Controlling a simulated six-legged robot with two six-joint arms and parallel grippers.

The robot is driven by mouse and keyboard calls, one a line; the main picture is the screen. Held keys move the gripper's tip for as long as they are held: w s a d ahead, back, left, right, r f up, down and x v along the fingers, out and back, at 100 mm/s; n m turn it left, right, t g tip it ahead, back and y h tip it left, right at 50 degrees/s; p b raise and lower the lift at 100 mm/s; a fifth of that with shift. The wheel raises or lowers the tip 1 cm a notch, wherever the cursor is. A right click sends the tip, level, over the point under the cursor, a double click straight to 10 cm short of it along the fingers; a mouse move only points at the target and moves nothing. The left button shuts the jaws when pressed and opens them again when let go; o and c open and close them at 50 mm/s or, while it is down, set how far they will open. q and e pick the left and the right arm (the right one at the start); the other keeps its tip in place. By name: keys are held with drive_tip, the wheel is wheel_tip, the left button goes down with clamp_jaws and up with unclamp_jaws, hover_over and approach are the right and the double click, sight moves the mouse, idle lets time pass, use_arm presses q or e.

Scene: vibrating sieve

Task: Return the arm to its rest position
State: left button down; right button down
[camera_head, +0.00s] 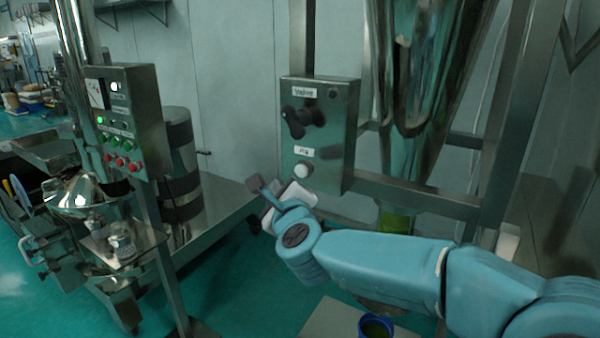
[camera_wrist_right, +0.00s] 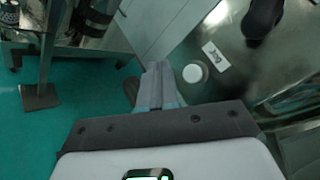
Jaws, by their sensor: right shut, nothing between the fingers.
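My right arm (camera_head: 390,262) reaches in from the lower right in the head view, with its gripper (camera_head: 258,186) just left of and below the valve box (camera_head: 337,130). The gripper is shut and holds nothing. In the right wrist view, its fingers (camera_wrist_right: 155,82) point up past a white button (camera_wrist_right: 193,73), which lies to their right under a "Jog" label (camera_wrist_right: 216,55). The fingers look apart from the button. The dark valve knob (camera_head: 296,122) sits on the box above the white button (camera_head: 303,170). My left gripper does not show.
A control panel (camera_head: 122,120) with green and red buttons stands at left beside a metal machine. A shiny hopper (camera_head: 412,70) hangs behind the valve box on a steel frame (camera_head: 515,120). A blue container (camera_head: 376,326) stands below my right arm. Teal floor (camera_head: 240,275) is open between.

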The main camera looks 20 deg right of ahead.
idle(0.6)
drive_tip(key=d+f+n+g, duration=0.1)
drive_tip(key=d+f+g, duration=0.1)
drive_tip(key=f, duration=1)
drive_tip(key=d+f+n+g, duration=0.1)
drive_tip(key=d+f+g, duration=0.2)
drive_tip(key=f, duration=0.8)
drive_tip(key=s+a+f+n+g, duration=0.1)
drive_tip(key=s+f+n+g, duration=0.3)
drive_tip(key=f, duration=0.9)
drive_tip(key=s+a+f+n+g+y, duration=0.35)
drive_tip(key=s+f+n, duration=0.25)
drive_tip(key=s+f, duration=0.85)
drive_tip(key=s+a+f+n+g+y, duration=0.1)
drive_tip(key=s+a+n+g, duration=0.1)
drive_tip(key=s+n, duration=0.4)
drive_tip(key=s+a+f+n+g+y, duration=0.1)
drive_tip(key=s+a+n+g, duration=0.1)
drive_tip(key=s+a+n, duration=0.2)
drive_tip(key=shift+s+f+n, duration=0.2)
drive_tip(key=shift+s+n, duration=1.5)
drive_tip(key=shift+s, duration=1.3)
drive_tip(key=shift+a, duration=0.1)
